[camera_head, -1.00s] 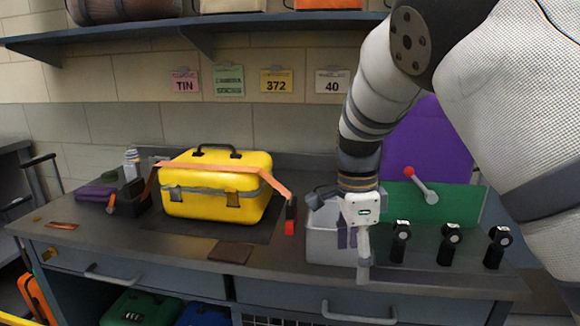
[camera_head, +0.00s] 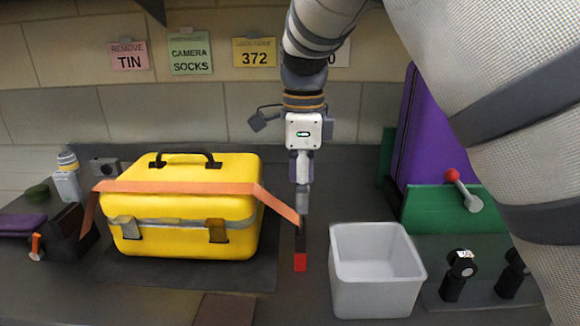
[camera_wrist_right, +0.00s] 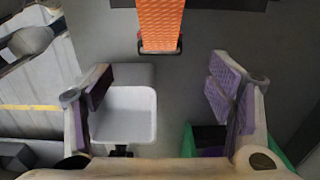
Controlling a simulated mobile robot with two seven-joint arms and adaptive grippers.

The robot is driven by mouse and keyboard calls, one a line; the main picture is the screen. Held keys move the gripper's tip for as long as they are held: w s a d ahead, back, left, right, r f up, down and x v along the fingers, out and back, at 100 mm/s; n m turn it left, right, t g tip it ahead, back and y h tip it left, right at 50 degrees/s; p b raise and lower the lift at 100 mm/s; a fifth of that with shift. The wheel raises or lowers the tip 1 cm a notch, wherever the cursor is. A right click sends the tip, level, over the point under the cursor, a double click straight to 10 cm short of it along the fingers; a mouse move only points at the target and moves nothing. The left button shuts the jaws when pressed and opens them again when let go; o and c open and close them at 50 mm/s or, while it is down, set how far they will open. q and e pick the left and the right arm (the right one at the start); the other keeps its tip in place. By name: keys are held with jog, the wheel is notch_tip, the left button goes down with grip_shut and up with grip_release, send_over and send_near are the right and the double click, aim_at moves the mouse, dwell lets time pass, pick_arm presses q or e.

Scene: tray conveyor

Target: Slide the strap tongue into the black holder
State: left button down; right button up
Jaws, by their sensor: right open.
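An orange strap (camera_head: 180,187) lies across the yellow case (camera_head: 180,226). Its right end hangs down to a black tongue with a red tip (camera_head: 300,262). A black holder (camera_head: 70,238) stands left of the case, by the strap's left end. My right gripper (camera_head: 302,200) points down just above the tongue, right of the case. In the right wrist view its purple-padded fingers (camera_wrist_right: 160,85) are wide apart with nothing between them. The strap end (camera_wrist_right: 160,25) with a dark frame shows beyond them at the top. My left gripper is not in view.
A white bin (camera_head: 375,245) stands right of the tongue, close to my right gripper. Black knobbed stands (camera_head: 460,277), a green panel (camera_head: 440,210) and a purple board are farther right. A bottle (camera_head: 67,178) and a small camera (camera_head: 105,167) stand behind left.

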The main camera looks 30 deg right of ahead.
aim_at(300, 226)
notch_tip(300, 226, down, 9)
jog(key=shift+f, duration=0.1)
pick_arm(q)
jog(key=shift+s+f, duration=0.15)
pick_arm(e)
jog(key=shift+f, duration=0.4)
